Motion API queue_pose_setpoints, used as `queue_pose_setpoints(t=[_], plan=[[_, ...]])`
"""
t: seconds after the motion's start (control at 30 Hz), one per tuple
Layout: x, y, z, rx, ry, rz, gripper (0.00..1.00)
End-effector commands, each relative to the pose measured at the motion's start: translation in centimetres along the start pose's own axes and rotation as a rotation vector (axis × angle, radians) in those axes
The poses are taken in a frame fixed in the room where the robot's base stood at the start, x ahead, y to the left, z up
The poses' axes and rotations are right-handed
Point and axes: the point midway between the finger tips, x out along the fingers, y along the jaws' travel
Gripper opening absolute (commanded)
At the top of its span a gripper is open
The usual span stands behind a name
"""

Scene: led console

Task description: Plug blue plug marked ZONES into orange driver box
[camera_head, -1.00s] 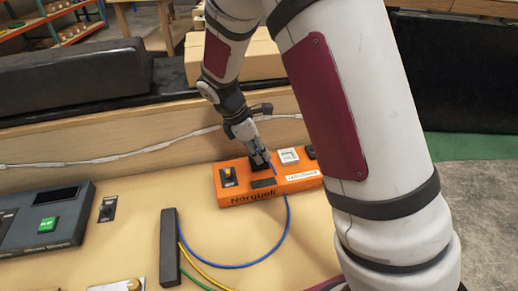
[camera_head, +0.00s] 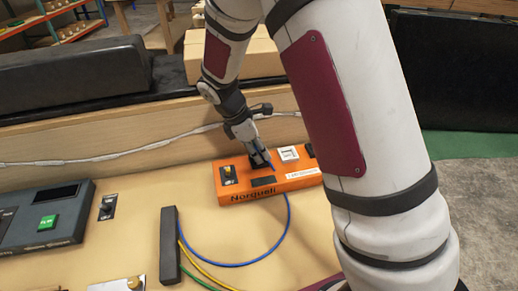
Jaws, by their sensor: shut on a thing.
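The orange driver box (camera_head: 236,187), lettered "Norqueli", lies on the bench with a yellow-topped switch, a dark socket area and a white square on its top. My gripper (camera_head: 262,163) is above the middle of the box, pointing down, shut on a small blue thing that appears to be the blue plug (camera_head: 271,166). The plug is mostly hidden by the fingers, and its ZONES marking cannot be read. Whether it is touching or inside a socket cannot be told. A blue cable (camera_head: 287,227) loops from the box's front to a black strip (camera_head: 169,246).
Yellow (camera_head: 204,273) and green cables also leave the black strip. A grey console (camera_head: 45,226) with a green button stands at the left, beside a small switch plate (camera_head: 108,207). A white cable runs along the wooden back ledge (camera_head: 130,136). The bench between is clear.

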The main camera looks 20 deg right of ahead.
Motion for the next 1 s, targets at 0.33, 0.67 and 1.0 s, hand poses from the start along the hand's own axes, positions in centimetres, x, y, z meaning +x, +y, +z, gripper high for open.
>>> queue_pose_setpoints(t=[0.33, 0.67, 1.0], plan=[[0.25, -0.07, -0.09, 0.0, 0.0, -0.003, 0.0], [0.63, -0.16, -0.23, -0.001, 0.001, -0.005, 0.0], [0.97, -0.28, -0.38, -0.001, 0.002, -0.008, 0.0]])
